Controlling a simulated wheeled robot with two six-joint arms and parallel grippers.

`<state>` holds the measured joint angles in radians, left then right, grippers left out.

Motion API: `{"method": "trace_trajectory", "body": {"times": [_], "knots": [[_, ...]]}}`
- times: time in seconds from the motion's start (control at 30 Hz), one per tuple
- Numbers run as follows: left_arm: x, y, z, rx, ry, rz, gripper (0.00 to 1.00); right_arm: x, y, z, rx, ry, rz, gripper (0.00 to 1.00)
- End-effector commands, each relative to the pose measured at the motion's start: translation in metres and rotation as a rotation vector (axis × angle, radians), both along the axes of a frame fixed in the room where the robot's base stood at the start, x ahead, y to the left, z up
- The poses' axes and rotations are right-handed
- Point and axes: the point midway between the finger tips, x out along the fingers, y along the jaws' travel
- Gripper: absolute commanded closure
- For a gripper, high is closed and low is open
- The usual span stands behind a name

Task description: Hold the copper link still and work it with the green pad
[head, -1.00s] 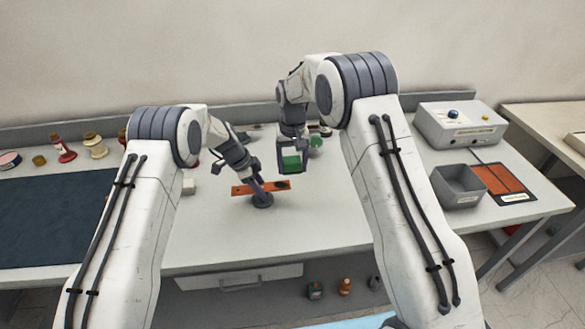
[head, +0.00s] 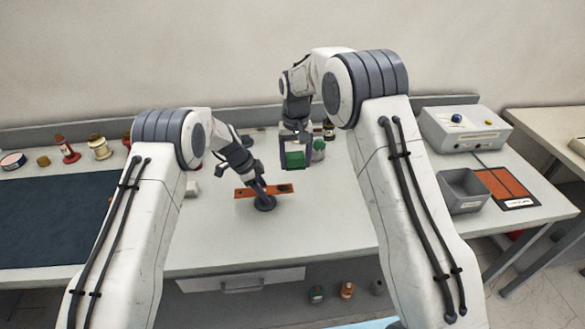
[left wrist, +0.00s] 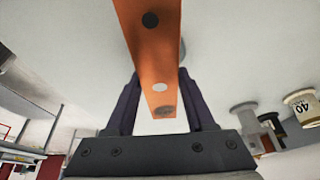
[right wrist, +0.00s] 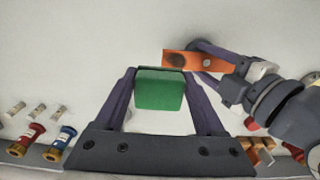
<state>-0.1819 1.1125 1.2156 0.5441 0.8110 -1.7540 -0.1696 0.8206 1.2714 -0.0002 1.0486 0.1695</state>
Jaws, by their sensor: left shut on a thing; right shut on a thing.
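The copper link (head: 277,190) is a flat orange bar with holes, held level above a dark round stand (head: 264,204) on the bench. My left gripper (head: 260,190) is shut across it. In the left wrist view the link (left wrist: 152,50) runs between the fingers. A dark smudge marks its end near the pad in the right wrist view (right wrist: 175,60). My right gripper (right wrist: 158,92) is shut on the green pad (right wrist: 158,88), a block held above and behind the link's right end in the head view (head: 294,160). Pad and link are apart.
A grey open bin (head: 463,192), an orange panel (head: 503,186) and a grey box with knobs (head: 465,130) stand at the right. A dark mat (head: 55,220) and several spools (head: 98,147) are at the left. The front middle bench is clear.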

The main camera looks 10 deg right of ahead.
Motion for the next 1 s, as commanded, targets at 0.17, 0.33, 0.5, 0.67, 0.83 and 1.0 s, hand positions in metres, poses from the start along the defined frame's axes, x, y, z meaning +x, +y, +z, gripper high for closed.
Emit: {"method": "trace_trajectory", "body": {"times": [0.17,0.33,0.5,0.67,0.83,1.0], "knots": [[0.000,0.000,0.000,0.000,0.000,0.000,0.11,0.000,0.000,0.000,0.000,0.000,0.000,0.73],[0.000,0.000,0.000,0.000,0.000,0.000,0.11,0.000,0.000,0.000,0.000,0.000,0.000,0.73],[0.000,0.001,0.003,0.000,-0.001,0.000,0.11,0.000,0.000,0.000,0.000,0.000,0.000,0.73],[0.001,0.008,0.021,-0.001,-0.003,0.001,0.11,0.000,0.000,0.000,0.000,0.000,0.000,0.73],[0.001,0.022,0.055,-0.001,-0.005,0.002,0.11,0.000,0.000,0.000,0.000,0.000,0.000,0.73],[0.000,0.035,0.086,-0.001,-0.004,0.002,0.11,0.000,0.000,0.000,0.000,0.000,0.000,0.73]]}}
